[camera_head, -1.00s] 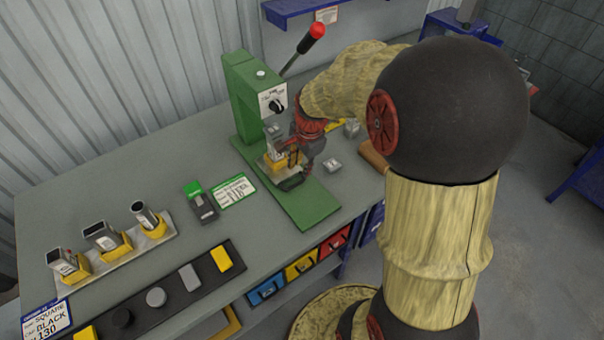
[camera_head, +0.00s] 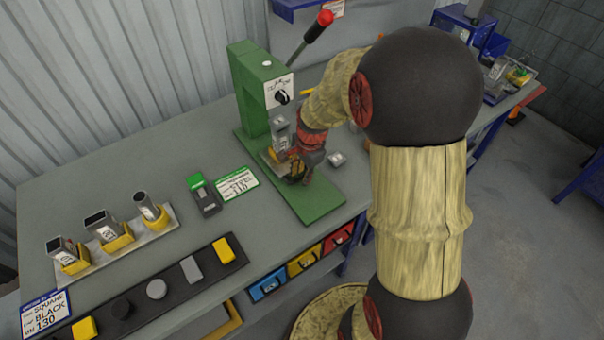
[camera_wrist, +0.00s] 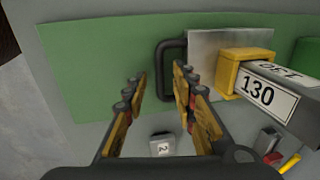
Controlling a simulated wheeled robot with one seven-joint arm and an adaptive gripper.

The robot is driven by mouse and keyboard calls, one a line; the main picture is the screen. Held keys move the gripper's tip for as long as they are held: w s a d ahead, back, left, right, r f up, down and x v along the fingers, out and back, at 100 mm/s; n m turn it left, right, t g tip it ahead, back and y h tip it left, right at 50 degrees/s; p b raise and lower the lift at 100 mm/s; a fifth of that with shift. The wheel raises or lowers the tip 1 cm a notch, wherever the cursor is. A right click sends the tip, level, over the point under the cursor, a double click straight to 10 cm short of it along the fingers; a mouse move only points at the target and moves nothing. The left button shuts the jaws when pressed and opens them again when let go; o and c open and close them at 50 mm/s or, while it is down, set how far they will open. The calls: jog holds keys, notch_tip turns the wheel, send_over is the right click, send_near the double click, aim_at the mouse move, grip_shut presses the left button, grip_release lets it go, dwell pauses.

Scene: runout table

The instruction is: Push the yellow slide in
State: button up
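The slide is a pale metal plate (camera_wrist: 212,48) with a yellow holder (camera_wrist: 240,66) and a black loop handle (camera_wrist: 162,58). It sits on the green base (camera_head: 318,200) of the press. A grey square tube (camera_wrist: 285,92) labelled 130 stands in the yellow holder; it also shows in the head view (camera_head: 281,131). My gripper (camera_wrist: 160,80) is open, with its fingers either side of the handle's outer end in the wrist view. Contact cannot be told. In the head view my gripper (camera_head: 298,170) partly hides the slide and its handle.
The green press (camera_head: 250,95) has a red-knobbed lever (camera_head: 310,38) raised above. A small grey block (camera_head: 337,159) lies right of the base. A rack (camera_head: 160,240) with several tubes and a black strip (camera_head: 135,293) of caps lie left. Coloured drawers (camera_head: 305,262) are below.

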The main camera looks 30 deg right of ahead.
jog(key=shift+c, duration=1.1)
jog(key=c, duration=0.4)
grip_shut()
